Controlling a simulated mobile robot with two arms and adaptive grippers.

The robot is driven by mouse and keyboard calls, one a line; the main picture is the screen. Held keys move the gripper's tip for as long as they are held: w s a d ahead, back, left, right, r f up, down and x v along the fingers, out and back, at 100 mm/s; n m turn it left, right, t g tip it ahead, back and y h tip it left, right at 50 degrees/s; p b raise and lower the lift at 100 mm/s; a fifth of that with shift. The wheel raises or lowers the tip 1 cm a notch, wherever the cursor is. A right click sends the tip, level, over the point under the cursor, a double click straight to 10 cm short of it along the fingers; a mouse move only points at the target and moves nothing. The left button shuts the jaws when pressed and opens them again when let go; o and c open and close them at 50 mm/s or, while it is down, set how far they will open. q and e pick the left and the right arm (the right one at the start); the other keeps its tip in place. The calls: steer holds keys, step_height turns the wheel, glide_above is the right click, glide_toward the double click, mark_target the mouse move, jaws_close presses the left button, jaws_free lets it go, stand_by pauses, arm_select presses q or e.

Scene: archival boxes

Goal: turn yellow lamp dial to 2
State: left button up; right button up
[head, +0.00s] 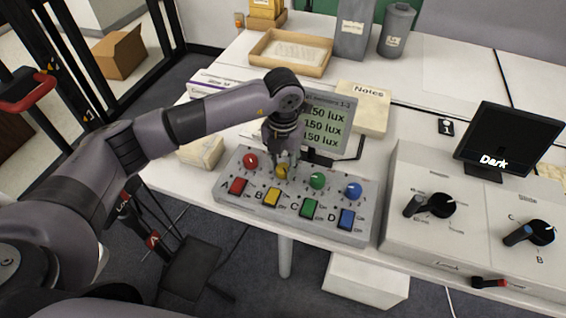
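The grey control panel (230,188) lies on the white table with a row of red, yellow, green and blue dials above lettered switches. The yellow dial (281,172) is second from the left, above the yellow switch (272,196) marked B. My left gripper (282,166) points down over the yellow dial, its fingers at or around it. Whether the fingers touch or grip the dial is too small to tell. The dial's pointer and numbers are not readable. My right gripper is not in view.
A display (325,122) reading 150 lux stands behind the panel, partly hidden by my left arm. The red dial (250,160) and green dial (317,181) sit close on either side. A box with black knobs (442,205) and a dark screen (510,138) stand right.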

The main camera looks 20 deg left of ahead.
mark_target(283, 168)
arm_select(q)
steer(key=o, duration=0.3)
steer(key=shift+o, duration=0.2)
step_height(283, 168, up, 12)
stand_by(0.5)
steer(key=shift+f, duration=0.1)
